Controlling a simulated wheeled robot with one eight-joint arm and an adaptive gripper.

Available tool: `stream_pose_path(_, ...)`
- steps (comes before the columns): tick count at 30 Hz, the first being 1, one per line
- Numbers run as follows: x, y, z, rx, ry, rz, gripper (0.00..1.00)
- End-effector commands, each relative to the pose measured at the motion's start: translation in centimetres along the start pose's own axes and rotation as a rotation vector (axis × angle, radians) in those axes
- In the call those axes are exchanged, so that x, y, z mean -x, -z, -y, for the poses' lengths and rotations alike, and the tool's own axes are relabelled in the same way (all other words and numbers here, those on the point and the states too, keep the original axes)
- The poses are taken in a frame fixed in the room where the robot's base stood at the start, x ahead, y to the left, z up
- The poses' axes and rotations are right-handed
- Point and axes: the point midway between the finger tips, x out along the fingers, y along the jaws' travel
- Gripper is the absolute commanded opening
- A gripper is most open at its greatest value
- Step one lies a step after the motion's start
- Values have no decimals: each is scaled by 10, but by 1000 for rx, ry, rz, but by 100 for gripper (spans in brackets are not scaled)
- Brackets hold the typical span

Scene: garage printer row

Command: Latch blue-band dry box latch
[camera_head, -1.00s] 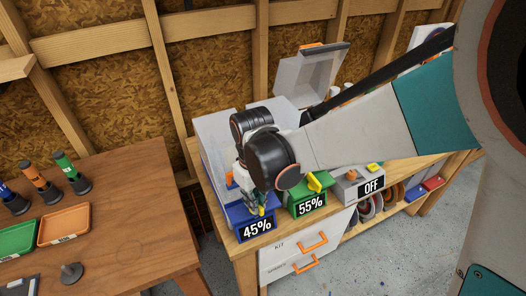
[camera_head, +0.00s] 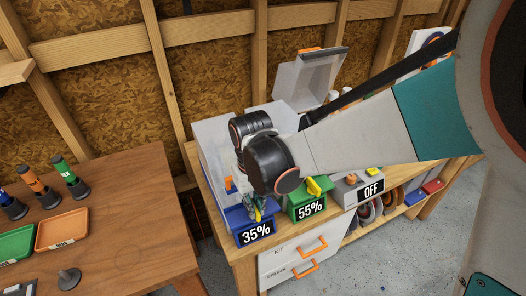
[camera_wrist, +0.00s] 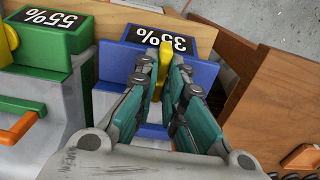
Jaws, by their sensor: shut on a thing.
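The blue-band dry box (camera_head: 235,216) stands at the left end of the bench, with a clear body and a display (camera_head: 257,233) reading 35%. Its lid is largely hidden behind my arm. Its yellow latch (camera_wrist: 163,62) stands at the front of the blue band in the wrist view. My gripper (camera_wrist: 167,60) is shut on this latch, a finger on either side of it. In the head view my gripper (camera_head: 257,208) is partly hidden by my wrist at the blue band.
A green-band box (camera_head: 302,199) reading 55%, with a yellow latch, stands close on the right. A grey box (camera_head: 357,192) reading OFF is beyond it. A raised clear lid (camera_head: 312,75) stands behind. A wooden table (camera_head: 130,235) with trays is at left.

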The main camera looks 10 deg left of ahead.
Motion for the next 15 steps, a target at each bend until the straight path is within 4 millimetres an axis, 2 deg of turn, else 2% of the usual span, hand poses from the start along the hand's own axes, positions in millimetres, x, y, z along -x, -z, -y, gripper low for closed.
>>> stream_pose_path(2, 0, 0, 0, 0, 0, 0, 0)
stream_pose_path(3, 0, 0, 0, 0, 0, 0, 17)
stream_pose_path(4, 0, 0, 0, 0, 0, 0, 18)
stream_pose_path(15, 0, 0, 0, 1, 0, 0, 18)
